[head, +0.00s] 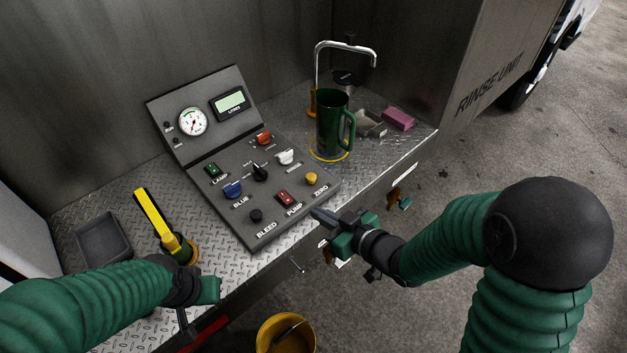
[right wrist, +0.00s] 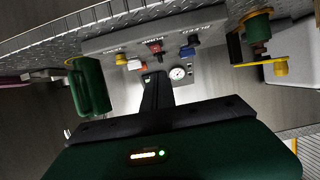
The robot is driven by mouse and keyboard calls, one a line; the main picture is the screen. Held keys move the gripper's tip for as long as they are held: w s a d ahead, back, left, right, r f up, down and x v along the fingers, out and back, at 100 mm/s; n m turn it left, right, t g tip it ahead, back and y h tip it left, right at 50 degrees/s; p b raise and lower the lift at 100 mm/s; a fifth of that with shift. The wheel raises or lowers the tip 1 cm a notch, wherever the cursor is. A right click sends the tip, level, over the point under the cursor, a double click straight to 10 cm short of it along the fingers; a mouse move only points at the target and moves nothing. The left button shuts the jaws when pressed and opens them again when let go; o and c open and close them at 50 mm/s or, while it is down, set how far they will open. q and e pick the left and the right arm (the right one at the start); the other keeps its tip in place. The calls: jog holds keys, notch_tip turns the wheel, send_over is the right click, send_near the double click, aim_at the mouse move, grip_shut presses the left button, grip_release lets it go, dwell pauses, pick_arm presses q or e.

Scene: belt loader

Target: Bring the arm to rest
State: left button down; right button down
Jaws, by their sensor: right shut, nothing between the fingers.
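My right gripper (head: 322,217) is at the front edge of the metal shelf, just off the lower right corner of the control panel (head: 240,165). Its fingers are together with nothing between them. In the right wrist view the closed fingers (right wrist: 156,92) point toward the panel. The right arm comes in from the right in the head view. My left arm comes in from the lower left, and its end (head: 192,285) is low over the shelf's front edge. The left fingertips are not clear, so I cannot tell whether they are open.
A green mug (head: 332,122) stands under a bent tap (head: 345,46) inside a yellow ring. A pink block (head: 398,119) lies to its right. A yellow lever (head: 156,217) and a grey tray (head: 103,240) are at left. A yellow bucket (head: 268,335) stands below the shelf.

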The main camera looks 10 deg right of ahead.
jog(key=s+d+f+m+g+h, duration=0.2)
jog(key=d+h, duration=0.2)
jog(key=d, duration=0.1)
jog(key=s+d+f+m+g+h, duration=0.1)
jog(key=s+d+f+m+h, duration=0.15)
jog(key=d, duration=0.35)
jog(key=s+d+m+g, duration=0.1)
jog(key=s+g, duration=0.1)
jog(key=s, duration=0.3)
jog(key=s+d+f+m+g+h, duration=0.1)
jog(key=s+g, duration=0.2)
jog(key=s, duration=0.2)
jog(key=shift+f+m, duration=0.15)
jog(key=shift+m, duration=0.2)
jog(key=shift+a+h, duration=0.1)
jog(key=shift+h, duration=0.15)
